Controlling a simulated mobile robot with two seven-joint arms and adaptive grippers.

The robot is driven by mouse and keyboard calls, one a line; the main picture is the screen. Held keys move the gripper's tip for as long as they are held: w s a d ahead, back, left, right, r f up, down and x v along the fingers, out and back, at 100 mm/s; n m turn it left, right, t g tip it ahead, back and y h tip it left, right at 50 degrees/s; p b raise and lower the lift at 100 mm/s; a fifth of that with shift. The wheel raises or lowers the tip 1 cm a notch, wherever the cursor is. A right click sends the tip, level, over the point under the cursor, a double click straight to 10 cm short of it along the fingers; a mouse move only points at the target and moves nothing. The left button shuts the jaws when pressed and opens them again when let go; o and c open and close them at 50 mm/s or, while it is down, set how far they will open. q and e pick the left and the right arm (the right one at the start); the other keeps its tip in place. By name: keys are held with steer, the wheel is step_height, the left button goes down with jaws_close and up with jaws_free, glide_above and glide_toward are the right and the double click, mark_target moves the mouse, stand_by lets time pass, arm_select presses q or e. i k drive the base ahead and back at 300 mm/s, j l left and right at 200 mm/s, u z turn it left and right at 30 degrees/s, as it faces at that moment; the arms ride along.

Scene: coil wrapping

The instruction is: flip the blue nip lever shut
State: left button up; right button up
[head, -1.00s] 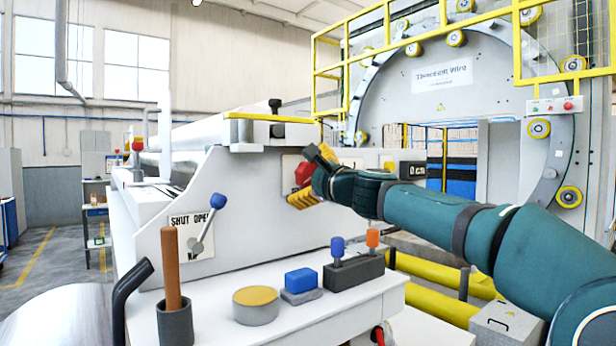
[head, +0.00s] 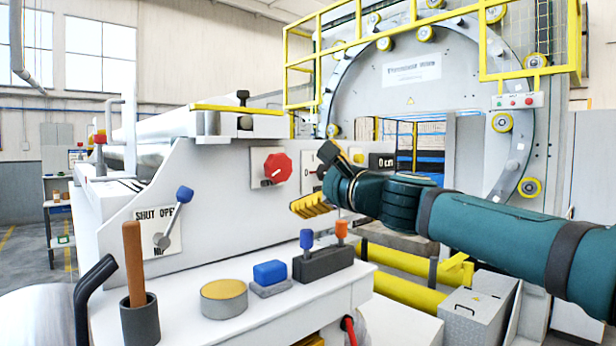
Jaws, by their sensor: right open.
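The nip lever (head: 174,217) has a blue knob and a grey arm, on a white plate marked SHUT and OPEN at the left of the white machine panel. Its knob points up and to the right, on the OPEN side, partly covering that word. My right gripper (head: 318,180) has yellow finger pads and reaches in from the right. It is open and empty, in front of the panel, well to the right of the lever and beside the red knob. My left gripper is not in view.
A red knob (head: 278,168) is on the panel. Below, the white shelf (head: 200,325) holds a cup (head: 140,322) with a brown stick, a round tin (head: 224,299), a blue block (head: 269,272) and a dark block (head: 323,264) with blue and orange pegs. Space before the lever is clear.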

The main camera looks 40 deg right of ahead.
mark_target(184, 195)
steer(key=k, duration=1)
